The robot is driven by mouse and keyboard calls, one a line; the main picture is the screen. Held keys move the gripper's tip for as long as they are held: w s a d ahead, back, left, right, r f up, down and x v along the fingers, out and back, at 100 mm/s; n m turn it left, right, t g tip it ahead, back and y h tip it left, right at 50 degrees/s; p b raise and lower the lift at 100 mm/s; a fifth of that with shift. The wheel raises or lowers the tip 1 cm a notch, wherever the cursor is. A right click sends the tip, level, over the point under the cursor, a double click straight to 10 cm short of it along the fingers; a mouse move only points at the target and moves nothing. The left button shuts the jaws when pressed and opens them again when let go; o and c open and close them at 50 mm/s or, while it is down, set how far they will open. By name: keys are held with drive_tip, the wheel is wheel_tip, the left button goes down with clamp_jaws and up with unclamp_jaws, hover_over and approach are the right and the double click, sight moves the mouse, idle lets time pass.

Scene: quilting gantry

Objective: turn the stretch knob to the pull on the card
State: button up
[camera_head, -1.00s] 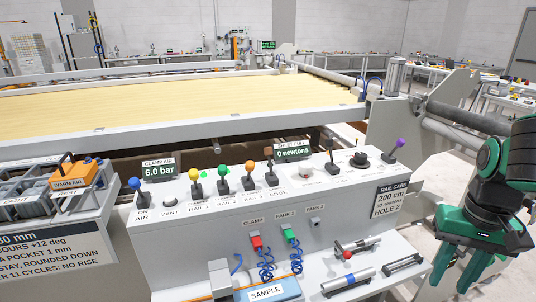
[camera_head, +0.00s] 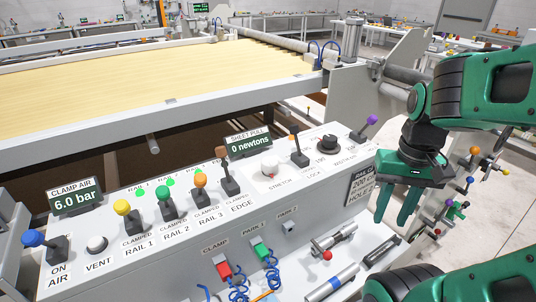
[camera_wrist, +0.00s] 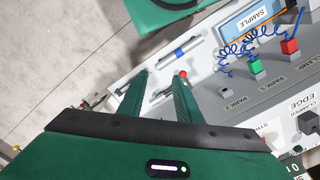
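The stretch knob (camera_head: 269,168) is a round white dial with a small red mark, on the sloped top of the grey console, labelled STRETCH. The sheet pull display (camera_head: 249,145) behind it reads 0 newtons. The rail card (camera_head: 361,186) on the console's right front is partly hidden; 200 and HOLE show in part, and the pull line is not readable now. My gripper (camera_head: 396,222) hangs to the right of the card, apart from the knob, with its green fingers spread and empty. In the wrist view the open fingers (camera_wrist: 160,85) point over the console's lower shelf.
Near the knob stand the EDGE lever (camera_head: 228,175), the LOCK lever (camera_head: 298,148), a black dial (camera_head: 327,143) and a purple-tipped lever (camera_head: 369,122). Red and green plugs with blue coiled hoses hang on the front. A red-tipped clamp (camera_head: 328,254) lies on the shelf.

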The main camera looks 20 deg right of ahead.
drive_tip(key=shift+o, duration=0.4)
drive_tip(key=o, duration=0.5)
drive_tip(key=shift+s+r, duration=0.2)
drive_tip(key=shift+s, duration=0.1)
drive_tip(key=shift+o, duration=0.5)
drive_tip(key=w+a+r+n, duration=0.1)
drive_tip(key=w+r+n, duration=0.3)
drive_tip(key=w, duration=0.5)
drive_tip(key=shift+w+a+r, duration=0.25)
drive_tip(key=shift+r, duration=0.05)
drive_tip(key=n, duration=1)
approach(269, 160)
wheel_tip(269, 160, down, 8)
drive_tip(key=shift+s+f, duration=0.15)
drive_tip(key=shift+f, duration=0.1)
drive_tip(key=c, duration=1)
